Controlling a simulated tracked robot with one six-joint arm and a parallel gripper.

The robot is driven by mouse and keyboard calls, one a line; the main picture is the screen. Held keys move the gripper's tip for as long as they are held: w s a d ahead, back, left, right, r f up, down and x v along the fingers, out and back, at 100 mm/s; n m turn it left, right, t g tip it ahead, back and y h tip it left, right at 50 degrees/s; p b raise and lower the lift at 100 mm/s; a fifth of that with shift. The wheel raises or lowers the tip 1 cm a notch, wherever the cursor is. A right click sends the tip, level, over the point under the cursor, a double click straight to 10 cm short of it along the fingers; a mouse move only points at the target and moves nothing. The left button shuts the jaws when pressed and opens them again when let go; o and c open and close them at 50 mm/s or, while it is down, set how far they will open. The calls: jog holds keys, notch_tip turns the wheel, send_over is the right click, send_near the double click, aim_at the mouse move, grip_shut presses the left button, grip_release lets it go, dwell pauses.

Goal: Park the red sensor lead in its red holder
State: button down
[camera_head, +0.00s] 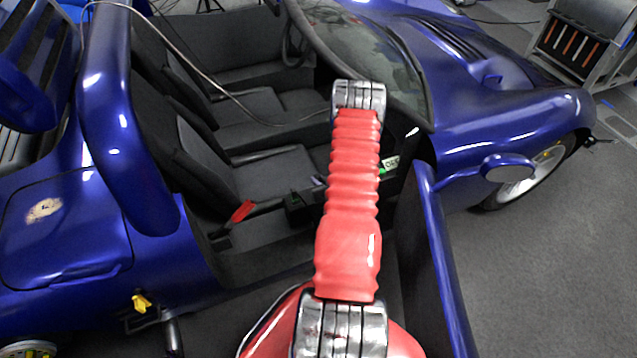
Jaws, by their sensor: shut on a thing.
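I see my red ribbed arm rising through the middle of the view. It ends in a silver cuff over the cabin of a blue open car (120,130). My gripper's jaws are not visible beyond the cuff, so what they hold is hidden. A thin pale cable (190,62) runs from the upper left across the seats toward the arm's end. I cannot tell whether it is the red sensor lead. A small red piece (243,211) sits on a dark bar beside the near seat. I cannot tell whether it is the red holder.
The open blue door (447,265) stands just right of my arm. A yellow piece (141,303) is low on the car's side. A rack (583,45) with red and white rods stands at upper right. Grey floor is clear at lower right.

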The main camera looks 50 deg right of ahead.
jog(key=shift+r, duration=0.85)
dwell(1.5)
jog(key=shift+f, duration=0.1)
jog(key=shift+f, duration=1.65)
